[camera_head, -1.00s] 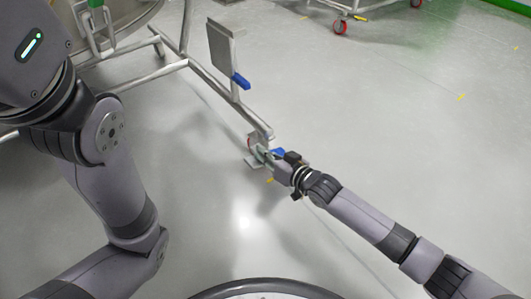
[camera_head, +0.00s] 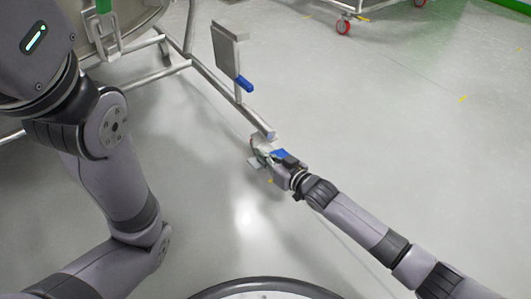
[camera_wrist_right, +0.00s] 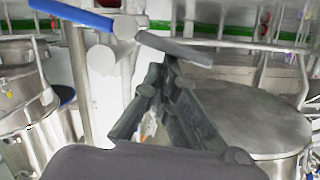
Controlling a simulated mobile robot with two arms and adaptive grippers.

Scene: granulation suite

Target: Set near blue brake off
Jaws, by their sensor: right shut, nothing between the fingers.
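The near blue brake (camera_head: 281,154) is a small blue pedal at the caster on the near end of the steel trolley leg (camera_head: 240,107). My right gripper (camera_head: 262,152) is shut and empty, low at that caster, right beside the pedal; in the head view I cannot tell whether they touch. The caster is partly hidden by the gripper. In the right wrist view the gripper's dark fingers (camera_wrist_right: 163,85) are together, below a flat grey bar (camera_wrist_right: 175,48). A blue bar (camera_wrist_right: 72,14) crosses the top left there. My left arm shows, but its gripper does not.
A post on the leg carries a grey panel (camera_head: 226,50) and a second blue handle (camera_head: 245,84). A steel vessel (camera_head: 70,45) stands at the upper left. Another trolley with a red caster (camera_head: 343,27) is at the back. The floor to the right is clear.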

